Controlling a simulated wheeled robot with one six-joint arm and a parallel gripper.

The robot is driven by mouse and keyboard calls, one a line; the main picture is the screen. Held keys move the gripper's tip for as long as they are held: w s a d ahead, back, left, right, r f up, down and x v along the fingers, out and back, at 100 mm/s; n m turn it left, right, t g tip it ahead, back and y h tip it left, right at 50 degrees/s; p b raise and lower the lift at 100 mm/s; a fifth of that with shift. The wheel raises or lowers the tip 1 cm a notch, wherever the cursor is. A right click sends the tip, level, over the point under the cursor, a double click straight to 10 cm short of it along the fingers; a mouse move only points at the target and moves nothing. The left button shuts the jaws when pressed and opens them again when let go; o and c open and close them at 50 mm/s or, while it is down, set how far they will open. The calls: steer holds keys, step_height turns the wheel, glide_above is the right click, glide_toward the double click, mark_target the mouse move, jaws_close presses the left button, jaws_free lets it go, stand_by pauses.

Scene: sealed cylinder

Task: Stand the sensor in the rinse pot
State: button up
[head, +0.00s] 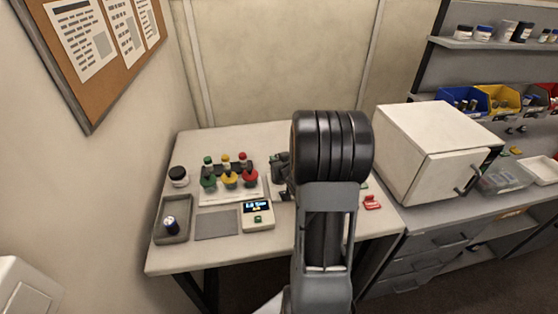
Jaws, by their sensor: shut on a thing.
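My arm fills the middle of the head view and hides part of the white table (180,258). A dark shape (281,165) shows just left of my big black arm joint; it may be part of my wrist or gripper, but I see no jaws or fingertips. I cannot make out the sensor in this view. Green (208,182), yellow (229,180) and red (250,177) pots stand in a row. I cannot tell which container is the rinse pot.
A grey tray (186,205) at the left holds a small dark vial (171,225). A grey mat (217,225) and a meter with a lit display (258,214) lie in front of the pots. A white cabinet (425,145) stands right; a red item (372,202) lies nearby.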

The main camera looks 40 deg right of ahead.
steer(key=shift+f, duration=0.1)
steer(key=shift+f+b, duration=0.15)
steer(key=shift+b, duration=0.15)
steer(key=o, duration=1)
